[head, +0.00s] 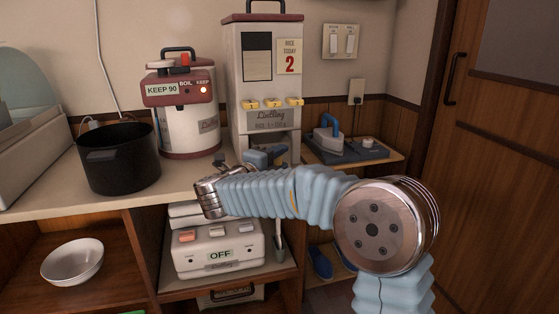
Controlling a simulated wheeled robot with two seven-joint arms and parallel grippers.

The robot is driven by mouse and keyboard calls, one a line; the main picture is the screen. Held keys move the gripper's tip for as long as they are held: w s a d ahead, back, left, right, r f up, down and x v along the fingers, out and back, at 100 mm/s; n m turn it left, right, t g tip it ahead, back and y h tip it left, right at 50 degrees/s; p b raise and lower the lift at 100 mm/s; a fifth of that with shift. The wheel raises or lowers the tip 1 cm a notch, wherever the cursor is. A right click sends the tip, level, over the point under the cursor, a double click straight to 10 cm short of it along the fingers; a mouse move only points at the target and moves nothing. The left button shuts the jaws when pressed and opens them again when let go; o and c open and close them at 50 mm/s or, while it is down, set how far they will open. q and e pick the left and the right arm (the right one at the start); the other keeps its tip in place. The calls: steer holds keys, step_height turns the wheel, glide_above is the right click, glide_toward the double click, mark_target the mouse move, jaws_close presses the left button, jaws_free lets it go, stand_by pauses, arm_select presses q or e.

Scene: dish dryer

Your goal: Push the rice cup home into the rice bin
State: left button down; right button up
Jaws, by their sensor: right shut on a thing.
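The rice bin (264,72) is a tall cream dispenser with a dark red top. It has yellow levers and a sign reading "RICE TODAY 2", and it stands against the back wall. My right gripper (264,158) is at the opening low in its front, shut on the rice cup. The gripper and my arm hide most of the cup, so how far in it sits cannot be told. My left gripper is not in view.
A black pot (117,160) and a white and red boiler (188,118) stand left of the bin. A blue iron (328,136) sits on the right shelf. A wooden door (500,170) is at right.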

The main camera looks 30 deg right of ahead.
steer(key=shift+w+d+p, duration=0.25)
steer(key=shift+w+p, duration=0.1)
steer(key=shift+w, duration=0.75)
stand_by(0.5)
steer(key=o, duration=1.2)
steer(key=shift+o, duration=0.2)
steer(key=shift+s+a, duration=0.1)
steer(key=shift+a, duration=0.1)
steer(key=b+v, duration=0.1)
steer(key=v, duration=1.2)
steer(key=shift+a+b, duration=0.2)
steer(key=shift+b, duration=0.2)
